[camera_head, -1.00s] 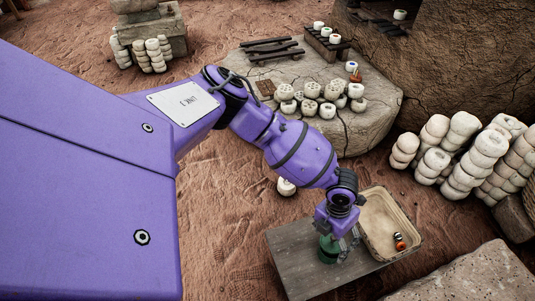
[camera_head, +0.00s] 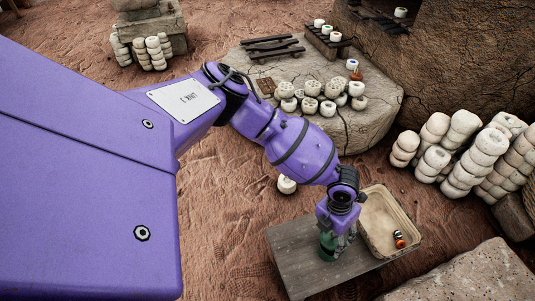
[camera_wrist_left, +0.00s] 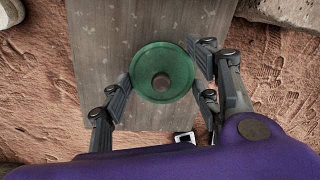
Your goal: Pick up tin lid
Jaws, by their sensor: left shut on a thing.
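The tin lid (camera_wrist_left: 163,58) is a round green disc with a dark brown-grey knob or centre, seen from above in the left wrist view. In the head view the green tin (camera_head: 327,246) stands on a grey wooden board, partly hidden by my gripper. I cannot tell there where lid and tin part. My left gripper (camera_wrist_left: 163,88) has its fingers on both sides of the green rim and is shut on the lid; it also shows in the head view (camera_head: 338,236). My right gripper is not in view.
The grey board (camera_head: 300,268) has bare room around the tin. A shallow tan tray (camera_head: 380,222) beside it holds a small orange and black item (camera_head: 399,240). A stone slab (camera_head: 465,275) lies at the lower right. Stacked white clay pieces (camera_head: 455,155) stand behind.

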